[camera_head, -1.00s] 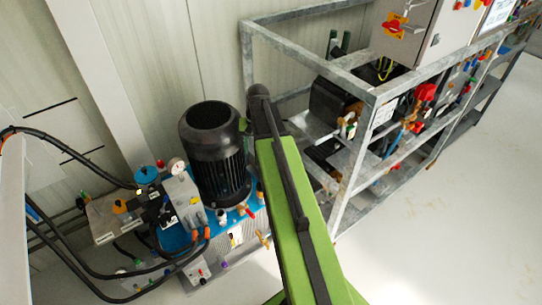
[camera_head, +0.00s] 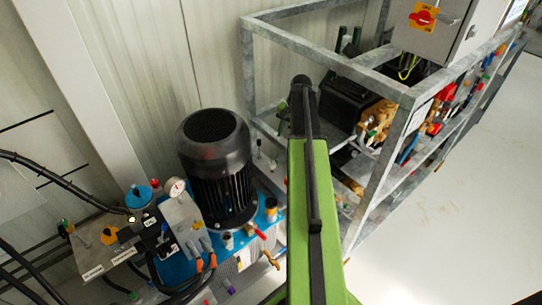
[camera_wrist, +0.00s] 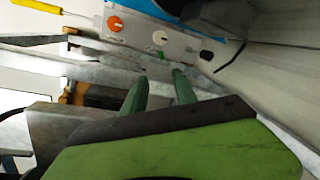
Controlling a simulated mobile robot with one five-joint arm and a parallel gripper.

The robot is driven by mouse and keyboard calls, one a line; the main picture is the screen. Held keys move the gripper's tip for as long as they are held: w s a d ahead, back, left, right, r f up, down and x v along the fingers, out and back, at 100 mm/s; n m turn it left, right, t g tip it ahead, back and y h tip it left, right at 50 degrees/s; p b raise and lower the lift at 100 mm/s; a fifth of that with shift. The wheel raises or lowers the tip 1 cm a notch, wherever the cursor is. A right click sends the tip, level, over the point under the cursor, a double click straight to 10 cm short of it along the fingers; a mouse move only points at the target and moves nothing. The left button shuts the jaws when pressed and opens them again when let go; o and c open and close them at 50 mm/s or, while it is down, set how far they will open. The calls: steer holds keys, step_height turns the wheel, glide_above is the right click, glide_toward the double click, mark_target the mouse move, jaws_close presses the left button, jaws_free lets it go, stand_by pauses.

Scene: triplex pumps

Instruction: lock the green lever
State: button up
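In the wrist view, a small green piece (camera_wrist: 162,55), which may be the green lever, sits on a grey panel (camera_wrist: 186,46) below a white round knob. My gripper (camera_wrist: 160,78) shows there as two grey-green fingers, spread apart with nothing visible between them. The fingertips point toward the panel, with the green piece just beyond the gap; I cannot tell how far. In the head view my green arm reaches up the middle, and its fingers cannot be made out. Several small green parts show there, including one on the pump frame (camera_head: 372,133); I cannot tell which is the lever.
In the wrist view, an orange knob (camera_wrist: 115,23) and a black knob (camera_wrist: 207,56) flank the green piece. A yellow handle (camera_wrist: 36,5) is at upper left. In the head view, a black motor (camera_head: 216,165) stands left of my arm, a grey metal frame (camera_head: 376,190) right. The right floor is clear.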

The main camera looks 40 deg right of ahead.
steer(key=w+f+b, duration=0.1)
steer(key=f+b, duration=0.4)
steer(key=w+a+f+b, duration=0.1)
steer(key=f+b, duration=0.5)
steer(key=w+f+b, duration=0.1)
steer(key=f+b, duration=0.5)
steer(key=shift+w+a+f, duration=0.1)
steer(key=shift+a, duration=0.3)
jaws_close()
